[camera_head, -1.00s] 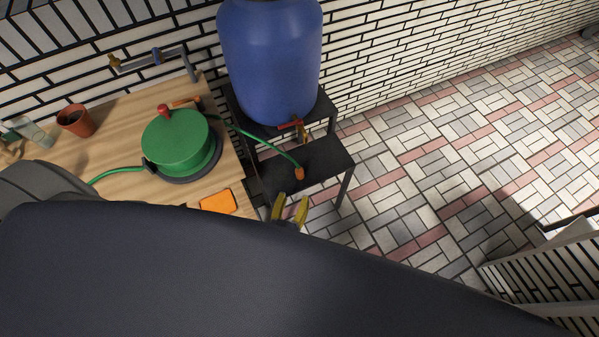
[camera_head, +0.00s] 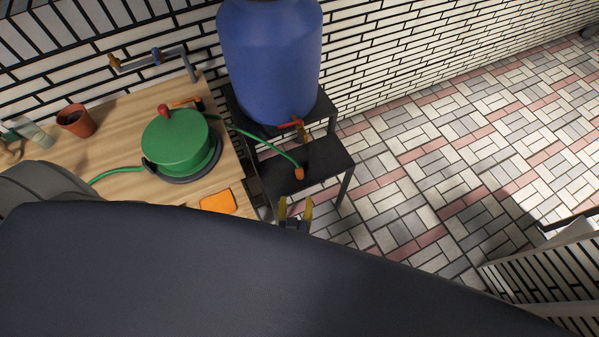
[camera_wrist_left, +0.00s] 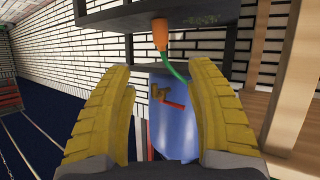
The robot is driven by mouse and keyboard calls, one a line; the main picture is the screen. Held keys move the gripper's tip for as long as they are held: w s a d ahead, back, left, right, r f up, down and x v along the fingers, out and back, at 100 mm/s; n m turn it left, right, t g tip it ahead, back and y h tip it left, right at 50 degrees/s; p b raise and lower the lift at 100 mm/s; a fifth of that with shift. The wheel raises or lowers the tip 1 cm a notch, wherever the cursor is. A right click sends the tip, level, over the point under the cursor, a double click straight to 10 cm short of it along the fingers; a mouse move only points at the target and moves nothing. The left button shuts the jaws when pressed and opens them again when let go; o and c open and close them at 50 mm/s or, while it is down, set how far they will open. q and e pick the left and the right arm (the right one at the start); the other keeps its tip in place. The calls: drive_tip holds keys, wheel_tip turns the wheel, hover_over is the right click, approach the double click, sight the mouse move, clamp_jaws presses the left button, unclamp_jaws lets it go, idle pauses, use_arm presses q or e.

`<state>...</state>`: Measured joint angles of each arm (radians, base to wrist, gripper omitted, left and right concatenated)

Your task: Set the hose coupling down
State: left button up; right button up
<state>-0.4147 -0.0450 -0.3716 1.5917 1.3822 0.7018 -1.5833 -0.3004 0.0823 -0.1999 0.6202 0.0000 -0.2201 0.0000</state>
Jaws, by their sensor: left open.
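The orange hose coupling (camera_head: 299,173) rests on the lower black shelf of the stand (camera_head: 318,160), at the end of the green hose (camera_head: 262,138). In the left wrist view the coupling (camera_wrist_left: 160,34) shows beyond the fingertips, with the green hose (camera_wrist_left: 176,70) trailing from it. My left gripper (camera_head: 295,208) has yellow fingers and is open and empty, in front of the shelf and apart from the coupling. The fingers (camera_wrist_left: 160,105) stand wide apart in the wrist view. My right gripper is not in view.
A blue barrel (camera_head: 270,60) with a red-handled tap (camera_head: 290,124) stands on the upper shelf. A wooden table (camera_head: 115,112) at the left holds a green hose reel (camera_head: 175,142), an orange block (camera_head: 218,202) and a terracotta pot (camera_head: 76,120).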

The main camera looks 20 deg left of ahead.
sight(299, 175)
use_arm(q)
drive_tip(key=x, duration=1.7)
drive_tip(key=shift+s+f, duration=0.15)
drive_tip(key=shift+d, duration=0.1)
clamp_jaws()
